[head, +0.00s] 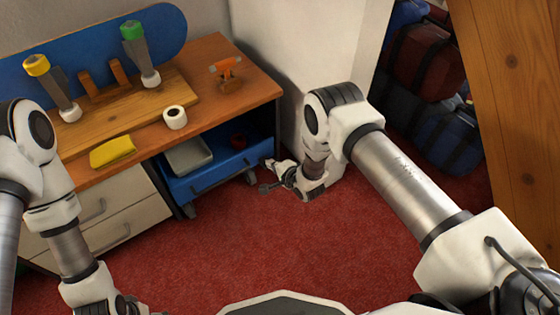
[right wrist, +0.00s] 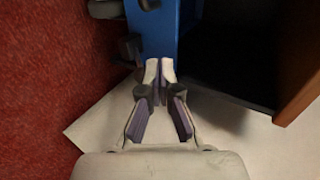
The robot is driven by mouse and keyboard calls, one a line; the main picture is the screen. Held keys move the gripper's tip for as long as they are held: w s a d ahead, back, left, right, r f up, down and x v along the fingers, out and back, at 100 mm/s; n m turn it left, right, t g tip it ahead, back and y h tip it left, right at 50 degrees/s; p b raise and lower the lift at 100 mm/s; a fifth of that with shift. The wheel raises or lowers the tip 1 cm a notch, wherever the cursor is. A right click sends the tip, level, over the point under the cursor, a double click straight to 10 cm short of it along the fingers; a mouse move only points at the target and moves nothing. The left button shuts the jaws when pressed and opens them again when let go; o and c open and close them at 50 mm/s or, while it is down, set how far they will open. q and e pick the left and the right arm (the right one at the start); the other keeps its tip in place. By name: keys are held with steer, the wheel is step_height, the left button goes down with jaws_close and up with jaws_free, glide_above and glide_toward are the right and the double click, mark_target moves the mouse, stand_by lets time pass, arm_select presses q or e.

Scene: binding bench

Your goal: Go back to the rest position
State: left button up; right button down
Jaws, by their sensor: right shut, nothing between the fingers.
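My right gripper (head: 268,176) hangs low over the red carpet, between the blue bin's right end and the white wall. In the right wrist view its fingertips (right wrist: 160,70) meet, shut and empty, in front of the blue bin's edge. I cannot tell whether they touch the bin. My left arm comes down at the left edge of the head view. Only a dark part of its hand shows at the bottom edge, and its fingers are hidden or cut off.
The wooden bench (head: 214,62) holds a tape roll (head: 175,117), a yellow cloth (head: 113,151), an orange-topped tool (head: 226,70) and two clamps. The blue wheeled bin (head: 208,180) with a grey tray (head: 188,155) is underneath. Bags (head: 418,57) lie back right. Open red carpet (head: 240,245) lies in front.

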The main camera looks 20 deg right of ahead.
arm_select(q)
steer(key=shift+r, duration=0.55)
arm_select(e)
steer(key=shift+v, duration=1.15)
